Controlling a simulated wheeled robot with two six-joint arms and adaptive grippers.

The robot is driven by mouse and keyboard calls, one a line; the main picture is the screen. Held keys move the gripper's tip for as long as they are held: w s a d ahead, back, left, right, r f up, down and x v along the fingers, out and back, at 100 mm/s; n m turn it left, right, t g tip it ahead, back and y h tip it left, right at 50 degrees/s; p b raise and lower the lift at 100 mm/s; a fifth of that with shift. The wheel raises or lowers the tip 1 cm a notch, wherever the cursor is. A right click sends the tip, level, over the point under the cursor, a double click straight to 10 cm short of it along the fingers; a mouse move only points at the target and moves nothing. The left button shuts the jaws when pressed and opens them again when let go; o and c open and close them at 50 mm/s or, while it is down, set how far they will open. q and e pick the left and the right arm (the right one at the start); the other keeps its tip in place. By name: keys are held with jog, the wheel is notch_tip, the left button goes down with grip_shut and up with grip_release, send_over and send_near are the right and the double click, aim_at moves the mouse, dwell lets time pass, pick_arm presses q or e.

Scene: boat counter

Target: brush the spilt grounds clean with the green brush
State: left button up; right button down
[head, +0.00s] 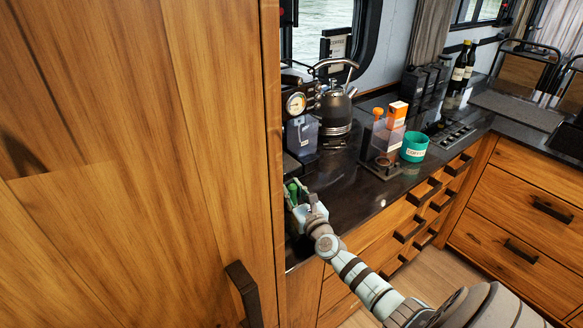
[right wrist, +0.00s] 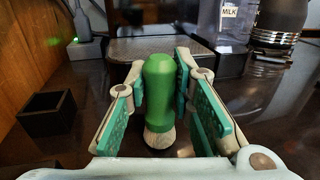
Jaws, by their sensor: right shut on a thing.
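The green brush (right wrist: 158,85) stands between the fingers of my right gripper (right wrist: 160,105) in the right wrist view, with a pale wooden part below its green top. My right gripper (head: 297,196) is shut on it, low over the near left end of the dark counter (head: 345,200). In the head view only a bit of green shows at the gripper, partly behind the cabinet edge. I cannot make out spilt grounds in either view; the cabinet and gripper hide part of the counter. My left gripper is not in view.
A tall wooden cabinet (head: 140,150) closes off the left. A kettle (head: 336,108), a teal tub (head: 414,146) and an orange-and-white box (head: 396,115) stand further along the counter. A small black box (right wrist: 48,115) is left of the brush. A dark flat tray (right wrist: 165,50) lies behind it.

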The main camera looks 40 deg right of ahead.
notch_tip(320, 180, up, 2)
jog(key=shift+a+r+p, duration=0.15)
jog(key=shift+r+p, duration=0.05)
jog(key=shift+p, duration=0.2)
notch_tip(320, 180, up, 6)
jog(key=p, duration=0.5)
jog(key=shift+f, duration=0.25)
jog(key=shift+f, duration=0.1)
